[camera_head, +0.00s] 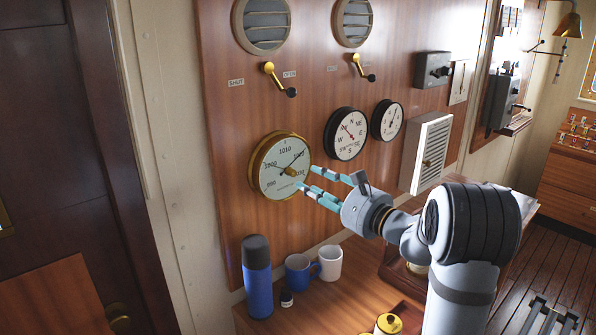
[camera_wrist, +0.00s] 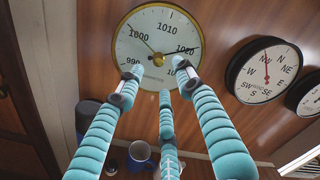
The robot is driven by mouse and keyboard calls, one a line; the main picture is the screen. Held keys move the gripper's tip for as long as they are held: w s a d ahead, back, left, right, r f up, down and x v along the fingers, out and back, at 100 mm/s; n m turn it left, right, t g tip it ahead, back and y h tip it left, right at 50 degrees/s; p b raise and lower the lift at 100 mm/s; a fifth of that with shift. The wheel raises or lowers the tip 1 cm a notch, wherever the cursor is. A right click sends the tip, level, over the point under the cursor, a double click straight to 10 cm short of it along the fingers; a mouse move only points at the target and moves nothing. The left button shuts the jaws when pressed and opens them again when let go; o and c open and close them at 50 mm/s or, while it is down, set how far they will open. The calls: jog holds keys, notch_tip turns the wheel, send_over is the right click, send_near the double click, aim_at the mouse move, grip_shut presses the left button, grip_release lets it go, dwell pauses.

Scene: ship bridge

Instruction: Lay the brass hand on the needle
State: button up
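The barometer (camera_head: 267,180) is a round white dial with a brass rim on the wood panel; it also fills the top middle of the wrist view (camera_wrist: 150,78). Its dark needle (camera_wrist: 180,52) points right, near 1020. A brass centre knob (camera_head: 289,172) stands out from the dial. My gripper (camera_head: 306,181) is open and empty in front of the dial's right side. In the wrist view its three fingers (camera_wrist: 159,80) spread around the line to the knob; contact cannot be made out.
A compass dial (camera_head: 346,134) and another round dial (camera_head: 387,120) are to the right. Two levers (camera_head: 279,79) (camera_head: 362,67) sit above. A blue flask (camera_head: 257,277), blue mug (camera_head: 299,272) and white mug (camera_head: 330,263) stand on the counter below.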

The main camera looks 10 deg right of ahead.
aim_at(295, 174)
jog(key=p+x, duration=0.2)
jog(key=x, duration=0.3)
jog(key=shift+w+a+r, duration=0.15)
jog(key=shift+w+a, duration=0.05)
jog(key=shift+a, duration=0.15)
jog(key=shift+w+a, duration=0.15)
jog(key=shift+w, duration=0.35)
jog(key=shift+c, duration=1.1)
jog(key=shift+s, duration=0.1)
grip_shut()
